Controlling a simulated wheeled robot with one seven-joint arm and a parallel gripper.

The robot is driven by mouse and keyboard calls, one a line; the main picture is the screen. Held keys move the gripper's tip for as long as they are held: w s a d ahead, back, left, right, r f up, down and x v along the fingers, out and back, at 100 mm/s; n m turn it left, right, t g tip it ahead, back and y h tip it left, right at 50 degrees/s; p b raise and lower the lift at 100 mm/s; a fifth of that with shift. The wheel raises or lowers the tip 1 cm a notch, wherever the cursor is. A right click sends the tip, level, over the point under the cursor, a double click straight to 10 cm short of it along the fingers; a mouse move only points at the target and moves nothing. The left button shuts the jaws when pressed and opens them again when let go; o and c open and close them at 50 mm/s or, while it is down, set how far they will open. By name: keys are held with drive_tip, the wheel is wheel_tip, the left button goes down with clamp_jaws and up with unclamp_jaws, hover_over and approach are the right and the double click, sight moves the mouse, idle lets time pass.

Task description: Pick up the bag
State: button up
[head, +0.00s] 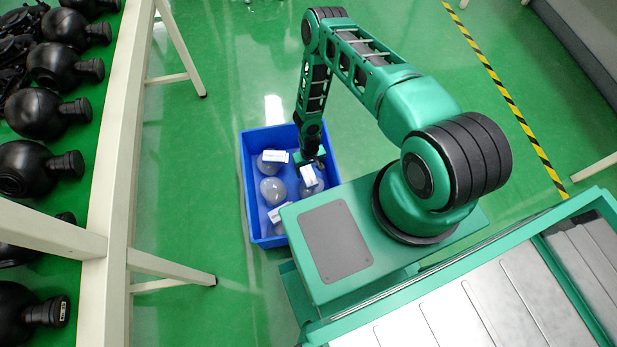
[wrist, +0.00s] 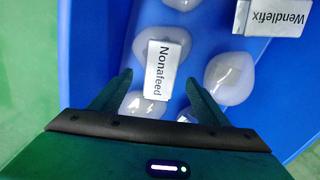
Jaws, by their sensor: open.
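Several pale, translucent rounded bags lie in a blue crate (head: 250,216), one of them at the left of the crate (head: 272,190). In the wrist view a white label reading "Nonafeed" (wrist: 165,69) stands over a bag (wrist: 143,104) between my fingers. Another bag (wrist: 230,78) lies just right of my right finger. A second label, "Wendlefix" (wrist: 271,17), is at the top right. My gripper (wrist: 160,77) is open, its fingers on either side of the Nonafeed label with gaps. In the head view my gripper (head: 311,160) reaches down into the crate; the fingertips are hard to see.
The crate's blue walls (wrist: 80,60) surround the bags closely. Green floor (head: 190,130) is clear around the crate. At left a white-framed rack (head: 120,150) holds several black round objects (head: 45,112). A yellow-black stripe (head: 515,100) runs along the floor at right.

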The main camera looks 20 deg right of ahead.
sight(309, 175)
drive_tip(key=shift+f, duration=2.45)
drive_tip(key=c, duration=1.1)
